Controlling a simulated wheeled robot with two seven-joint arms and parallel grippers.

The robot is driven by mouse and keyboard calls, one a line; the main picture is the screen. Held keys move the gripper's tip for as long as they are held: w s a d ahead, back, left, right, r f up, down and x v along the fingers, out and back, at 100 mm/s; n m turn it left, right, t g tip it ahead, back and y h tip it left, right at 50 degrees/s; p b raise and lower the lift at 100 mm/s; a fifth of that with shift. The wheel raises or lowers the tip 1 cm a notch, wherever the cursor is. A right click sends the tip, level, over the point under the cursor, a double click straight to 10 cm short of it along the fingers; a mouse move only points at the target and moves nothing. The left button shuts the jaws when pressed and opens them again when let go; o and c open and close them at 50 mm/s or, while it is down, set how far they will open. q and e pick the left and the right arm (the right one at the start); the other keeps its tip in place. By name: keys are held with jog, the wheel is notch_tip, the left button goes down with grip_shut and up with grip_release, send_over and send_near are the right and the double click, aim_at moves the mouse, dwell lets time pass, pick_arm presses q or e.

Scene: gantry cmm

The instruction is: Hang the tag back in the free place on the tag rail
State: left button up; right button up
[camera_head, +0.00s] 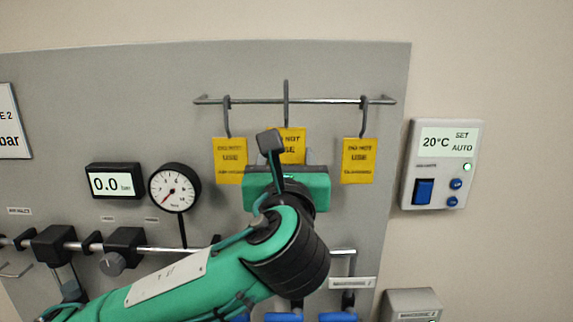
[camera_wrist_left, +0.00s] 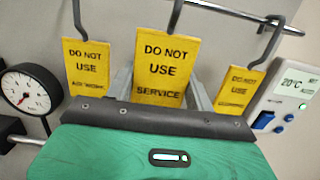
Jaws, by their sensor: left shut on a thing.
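My left gripper (camera_head: 290,168) is shut on the middle yellow tag (camera_head: 292,146), marked "DO NOT USE SERVICE" in the left wrist view (camera_wrist_left: 163,65). The tag is upright, its lower part between the fingers. Its grey hook (camera_head: 286,92) reaches above the tag rail (camera_head: 330,101) in the head view; I cannot tell whether it touches the rail. A left tag (camera_head: 229,155) and a right tag (camera_head: 359,160) hang from the rail on hooks, one on each side of the held tag. My right gripper is not in view.
A round gauge (camera_head: 174,188) and a 0.0 bar display (camera_head: 115,181) are on the grey panel (camera_head: 130,110) to the left. A 20°C control box (camera_head: 442,165) is on the wall to the right. Pipes with valves run below.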

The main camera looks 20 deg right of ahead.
pick_arm(q)
jog(key=w, duration=0.1)
jog(key=w+f, duration=0.1)
jog(key=w+d+b, duration=0.1)
jog(key=shift+w+f, duration=0.2)
jog(key=shift+w, duration=0.2)
jog(key=shift+f, duration=0.4)
jog(key=o, duration=0.9)
